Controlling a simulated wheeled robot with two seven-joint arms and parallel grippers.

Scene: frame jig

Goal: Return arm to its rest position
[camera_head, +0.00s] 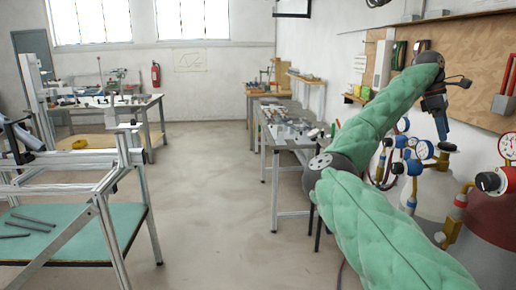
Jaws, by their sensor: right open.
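My right arm, in a green padded sleeve, comes in from the bottom right, bends at its elbow and reaches up in front of the right wall. My right gripper (439,128) hangs below the wrist, pointing down near the wall board. It is small in the picture; its jaws are open and I see nothing held. My left gripper is not in view. The frame jig (100,185), made of aluminium bars, stands at the left over a green-topped table (110,232).
Gas cylinders with gauges (424,150) stand at the right, close to my right arm. A workbench (292,142) with parts stands behind the elbow. Dark rods (32,217) lie on the green tabletop. The floor (210,190) in the middle is clear.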

